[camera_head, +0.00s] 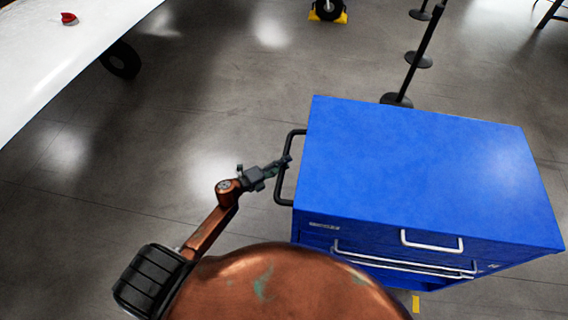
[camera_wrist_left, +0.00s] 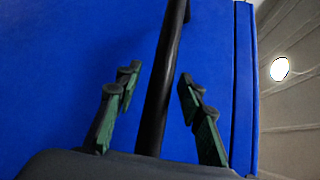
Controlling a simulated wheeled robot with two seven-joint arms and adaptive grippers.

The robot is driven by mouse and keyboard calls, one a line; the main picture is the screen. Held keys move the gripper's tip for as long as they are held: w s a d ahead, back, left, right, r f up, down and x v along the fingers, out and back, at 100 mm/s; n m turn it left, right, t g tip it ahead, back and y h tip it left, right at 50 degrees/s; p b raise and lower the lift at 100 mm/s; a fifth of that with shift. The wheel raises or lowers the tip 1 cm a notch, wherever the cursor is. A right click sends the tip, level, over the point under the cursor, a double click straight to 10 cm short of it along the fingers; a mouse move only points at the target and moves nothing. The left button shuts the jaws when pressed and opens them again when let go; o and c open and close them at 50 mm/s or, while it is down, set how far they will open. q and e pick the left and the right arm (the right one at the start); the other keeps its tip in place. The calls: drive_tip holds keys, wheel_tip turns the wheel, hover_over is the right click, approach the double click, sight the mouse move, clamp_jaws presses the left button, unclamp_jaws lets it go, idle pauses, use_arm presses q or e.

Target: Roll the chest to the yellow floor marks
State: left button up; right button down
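The blue chest (camera_head: 420,165) stands on the floor at the right of the head view, with a black side handle (camera_head: 279,180) on its left side. My left gripper (camera_head: 284,162) is at this handle. In the left wrist view the black handle bar (camera_wrist_left: 163,85) runs between the two green-padded fingers of the left gripper (camera_wrist_left: 158,78). The fingers stand apart, with a gap on each side of the bar. A small yellow floor mark (camera_head: 416,303) shows just below the chest's front edge. My right gripper is not in view.
A white wing-like surface (camera_head: 70,45) with a dark wheel (camera_head: 120,60) is at the upper left. Black posts (camera_head: 397,99) stand behind the chest. A wheel with yellow chocks (camera_head: 328,14) is at the top. The floor left of the chest is clear.

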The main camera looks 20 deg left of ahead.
use_arm(q)
drive_tip(key=shift+w, duration=0.1)
drive_tip(key=shift+c, duration=0.7)
clamp_jaws()
drive_tip(key=a, duration=0.2)
drive_tip(key=shift+s+a+b, duration=0.3)
drive_tip(key=shift+c, duration=1)
unclamp_jaws()
drive_tip(key=o, duration=0.3)
drive_tip(key=shift+d, duration=0.35)
